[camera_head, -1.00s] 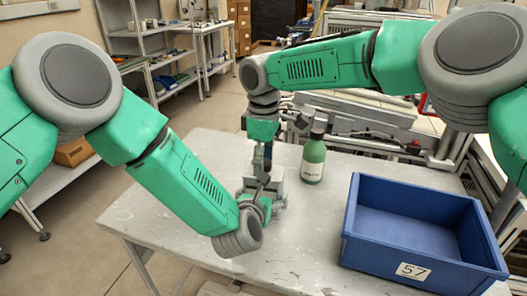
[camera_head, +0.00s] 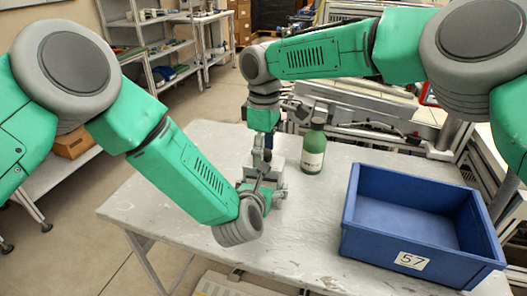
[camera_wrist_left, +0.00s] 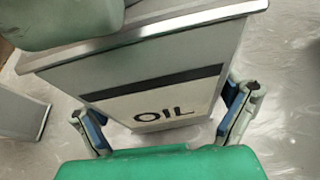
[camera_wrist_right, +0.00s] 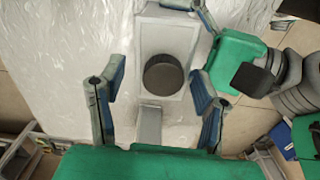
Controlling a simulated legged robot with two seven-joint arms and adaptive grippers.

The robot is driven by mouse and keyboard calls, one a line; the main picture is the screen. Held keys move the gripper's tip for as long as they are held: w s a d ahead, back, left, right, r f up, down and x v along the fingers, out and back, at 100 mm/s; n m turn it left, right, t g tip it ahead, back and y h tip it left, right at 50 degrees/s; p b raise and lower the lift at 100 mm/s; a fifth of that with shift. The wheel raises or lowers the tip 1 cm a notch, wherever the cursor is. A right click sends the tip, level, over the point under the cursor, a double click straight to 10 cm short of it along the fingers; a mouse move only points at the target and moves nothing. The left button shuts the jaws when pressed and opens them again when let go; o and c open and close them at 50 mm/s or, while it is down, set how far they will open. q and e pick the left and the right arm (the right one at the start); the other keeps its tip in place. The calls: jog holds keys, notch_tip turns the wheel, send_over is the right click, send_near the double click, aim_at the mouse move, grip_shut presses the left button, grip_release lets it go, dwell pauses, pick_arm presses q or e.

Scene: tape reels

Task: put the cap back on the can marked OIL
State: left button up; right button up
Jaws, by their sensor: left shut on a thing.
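The grey can marked OIL (camera_wrist_left: 170,95) stands on the table, and its label faces my left wrist camera. It also shows in the head view (camera_head: 279,172), partly behind my arms. My left gripper (camera_wrist_left: 165,130) is shut on the can, one finger at each side. In the right wrist view, a dark round cap (camera_wrist_right: 163,73) shows over one end of the can's pale top (camera_wrist_right: 168,38); I cannot tell whether it is seated. My right gripper (camera_wrist_right: 155,105) points down above the can, its fingers apart on either side of the cap and not touching it.
A green bottle (camera_head: 313,150) stands just right of the can. A blue crate (camera_head: 385,242) marked 57 takes up the table's right side. A small grey block (camera_wrist_right: 149,127) shows beside the can. The table (camera_head: 150,205) is bare at left.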

notch_tip(320, 180, up, 12)
jog(key=shift+w, duration=0.15)
dwell(0.5)
pick_arm(q)
jog(key=o, duration=2.1)
jog(key=shift+o, duration=0.2)
jog(key=v, duration=1.2)
